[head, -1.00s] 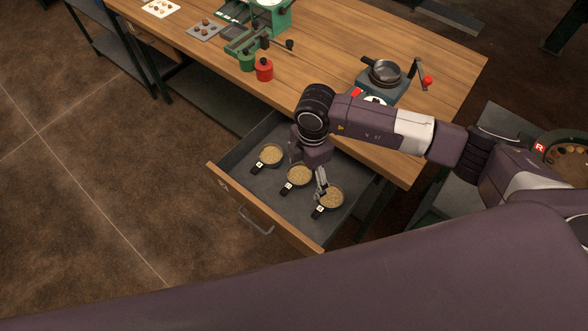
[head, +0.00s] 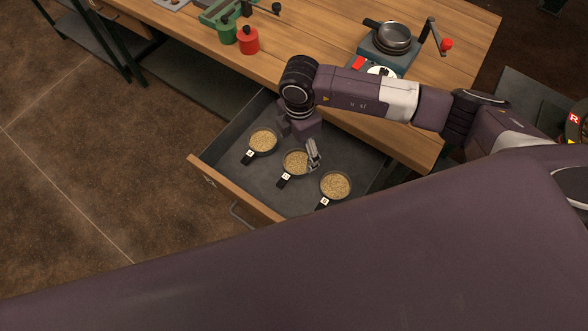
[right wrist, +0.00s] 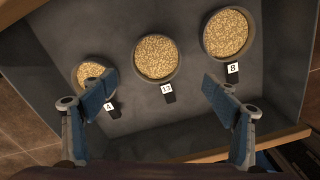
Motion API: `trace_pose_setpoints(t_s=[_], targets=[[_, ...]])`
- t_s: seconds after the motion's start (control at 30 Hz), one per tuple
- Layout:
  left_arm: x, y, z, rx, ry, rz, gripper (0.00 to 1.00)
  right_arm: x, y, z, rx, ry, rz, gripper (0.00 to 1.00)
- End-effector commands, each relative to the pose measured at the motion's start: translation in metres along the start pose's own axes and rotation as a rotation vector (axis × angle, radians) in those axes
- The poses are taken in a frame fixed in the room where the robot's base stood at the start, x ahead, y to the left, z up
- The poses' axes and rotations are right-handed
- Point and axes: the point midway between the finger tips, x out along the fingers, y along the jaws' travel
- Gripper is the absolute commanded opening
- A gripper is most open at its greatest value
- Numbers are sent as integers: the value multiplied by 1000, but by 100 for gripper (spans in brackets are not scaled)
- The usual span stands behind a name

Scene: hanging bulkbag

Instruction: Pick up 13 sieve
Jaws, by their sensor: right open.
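Three round dark sieves filled with grain lie in the open drawer. The sieve labelled 13 (right wrist: 156,57) is the middle one in the right wrist view, its black handle and white tag toward the bottom. It is also the middle sieve in the head view (head: 294,163). Sieve 4 (right wrist: 90,73) is to its left and sieve 8 (right wrist: 228,34) to its right. My right gripper (right wrist: 160,87) is open and empty above the drawer, its fingers on either side of sieve 13 in the picture. My left gripper is out of view.
The drawer (head: 225,205) has a wooden front with a handle and grey walls. The wooden bench (head: 330,35) lies behind it, holding a red pot (head: 248,40), a green pot (head: 228,31) and a pan (head: 395,37) on a device.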

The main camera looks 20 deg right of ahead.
Motion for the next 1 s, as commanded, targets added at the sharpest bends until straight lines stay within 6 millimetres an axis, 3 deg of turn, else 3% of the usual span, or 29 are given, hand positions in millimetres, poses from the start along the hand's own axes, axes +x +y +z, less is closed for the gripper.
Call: trace_pose_setpoints(t_s=[0.23,0.6,0.9,1.0], targets=[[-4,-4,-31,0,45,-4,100,25,0,0,1,-1,-2,81],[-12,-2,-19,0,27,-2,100,71,7,-1,0,-1,-3,81],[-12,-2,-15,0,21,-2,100,77,8,-1,-1,0,-1,81],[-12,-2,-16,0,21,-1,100,77,8,-1,-1,0,-1,71]])
